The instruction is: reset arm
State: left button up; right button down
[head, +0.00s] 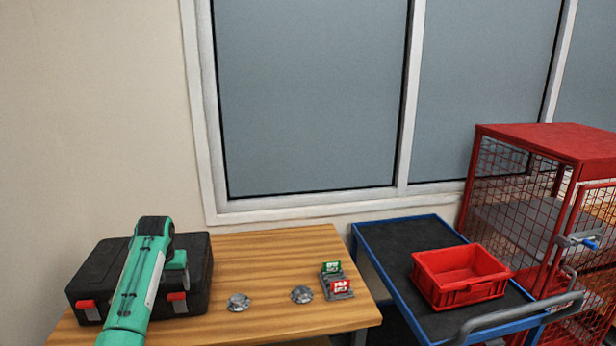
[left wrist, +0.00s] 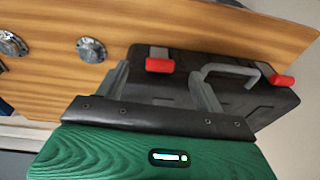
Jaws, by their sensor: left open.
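My left arm, green, reaches in from the lower left of the head view, in front of a black case (head: 97,262). My left gripper (left wrist: 160,72) shows in the left wrist view, with its two grey fingers apart and nothing held between them. The black case (left wrist: 255,98), with red latches and a grey handle, lies behind the fingers there. I cannot tell whether they touch it. In the head view the fingers are hidden or too small to make out. My right gripper is in neither view.
The wooden table (head: 262,254) bears two silvery metal parts (head: 238,302) (head: 302,294) and a small grey holder with green and red pieces (head: 337,281). Right of it stand a blue-framed cart (head: 400,237) with a red bin (head: 462,277) and a red mesh cage (head: 545,140).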

pick_arm(q)
jog(key=s+d+f+m, duration=0.2)
jog(key=s+d+f, duration=0.3)
jog(key=s+f, duration=0.55)
jog(key=s+d+f+m, duration=0.1)
jog(key=s+d+f, duration=0.5)
jog(key=s, duration=0.7)
jog(key=s+d+r+m+t+h, duration=0.15)
jog(key=s+d, duration=0.25)
jog(key=s, duration=0.9)
jog(key=s+d+r+y, duration=0.1)
jog(key=s+d+r, duration=0.2)
jog(key=s, duration=1)
notch_tip(320, 180, down, 31)
jog(key=g, duration=0.1)
jog(key=s+a+f+g, duration=0.1)
jog(key=s+a+f, duration=0.2)
jog(key=s+f, duration=1.6)
jog(key=shift+f, duration=0.65)
